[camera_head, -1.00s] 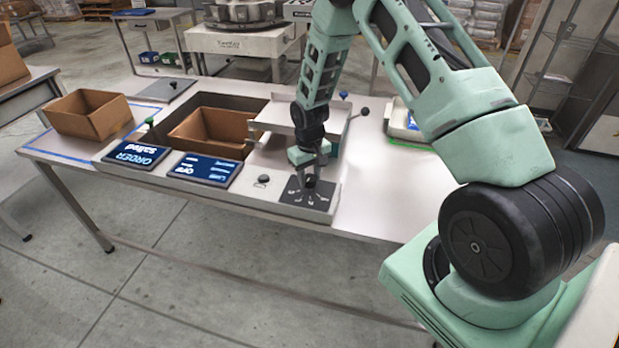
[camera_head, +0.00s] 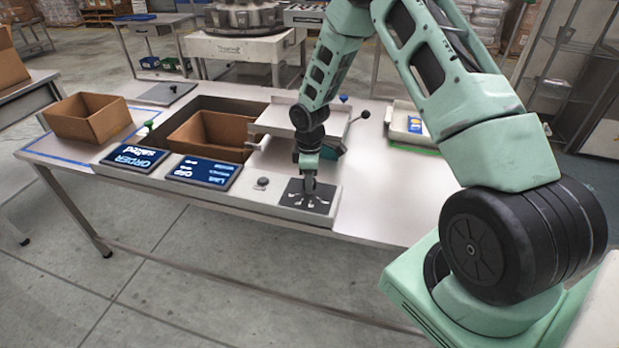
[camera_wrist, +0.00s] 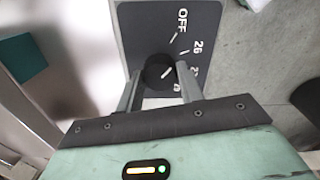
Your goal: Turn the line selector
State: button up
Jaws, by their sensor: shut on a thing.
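The line selector is a round black knob (camera_wrist: 157,71) on a dark plate (camera_wrist: 150,25) with white marks: OFF, 26 and further numbers partly hidden by my gripper. A white pointer line on the knob slants toward the lower numbers, away from OFF. My gripper (camera_wrist: 160,82) is shut on the knob, one finger on each side. In the head view the plate (camera_head: 325,197) sits at the front right of the bench console, with my gripper (camera_head: 308,188) pointing down onto it; the knob is mostly hidden there.
An order screen (camera_head: 135,158) and a line screen (camera_head: 202,172) lie left of a small dark button (camera_head: 262,182). Behind them are brown bins (camera_head: 88,117) and a raised pale tray (camera_head: 272,120). A black-knobbed lever (camera_head: 364,115) stands behind my gripper.

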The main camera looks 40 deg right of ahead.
jog(key=shift+n, duration=1)
jog(key=o, duration=1)
jog(key=shift+r, duration=0.1)
notch_tip(320, 180, up, 17)
jog(key=b, duration=0.2)
jog(key=shift+r, duration=0.15)
